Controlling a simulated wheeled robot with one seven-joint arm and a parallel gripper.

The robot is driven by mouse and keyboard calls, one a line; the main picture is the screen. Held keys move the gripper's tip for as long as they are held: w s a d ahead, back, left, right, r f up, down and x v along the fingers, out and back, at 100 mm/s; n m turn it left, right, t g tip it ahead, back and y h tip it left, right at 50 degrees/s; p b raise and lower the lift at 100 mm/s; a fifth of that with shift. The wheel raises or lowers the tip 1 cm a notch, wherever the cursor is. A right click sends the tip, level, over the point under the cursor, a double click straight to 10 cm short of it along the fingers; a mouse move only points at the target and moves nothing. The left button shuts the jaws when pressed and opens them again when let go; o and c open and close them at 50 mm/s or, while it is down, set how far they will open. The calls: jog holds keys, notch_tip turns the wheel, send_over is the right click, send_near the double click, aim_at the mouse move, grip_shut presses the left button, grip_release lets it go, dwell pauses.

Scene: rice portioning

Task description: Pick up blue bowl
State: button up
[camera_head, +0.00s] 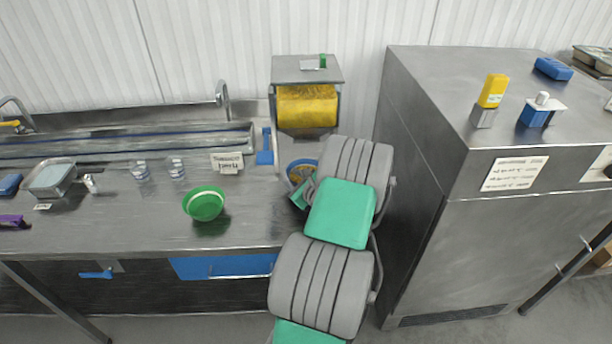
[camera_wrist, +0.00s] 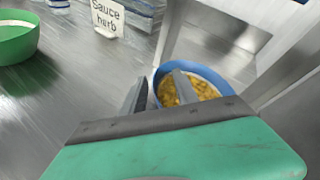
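The blue bowl (camera_wrist: 212,72) holds yellow-orange pieces and stands under the yellow dispenser. It also shows in the head view (camera_head: 291,166), partly covered by my arm. In the wrist view my gripper (camera_wrist: 160,75) is at the bowl's near left side. Its two fingers are apart, with the bowl's left rim showing between them. One finger looks to be outside the bowl and the other over or inside it. I cannot tell whether either finger touches the rim. In the head view my arm hides most of the gripper.
A green bowl (camera_head: 205,204) stands on the steel counter (camera_head: 130,225) left of my gripper. A sauce sign (camera_head: 228,162) and two clear cups (camera_head: 177,169) are behind it. The yellow dispenser (camera_head: 306,106) is above the blue bowl. A tall steel cabinet (camera_head: 420,150) stands close on the right.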

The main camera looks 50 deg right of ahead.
jog(key=shift+c, duration=0.4)
jog(key=shift+a, duration=0.1)
grip_shut()
dwell(0.8)
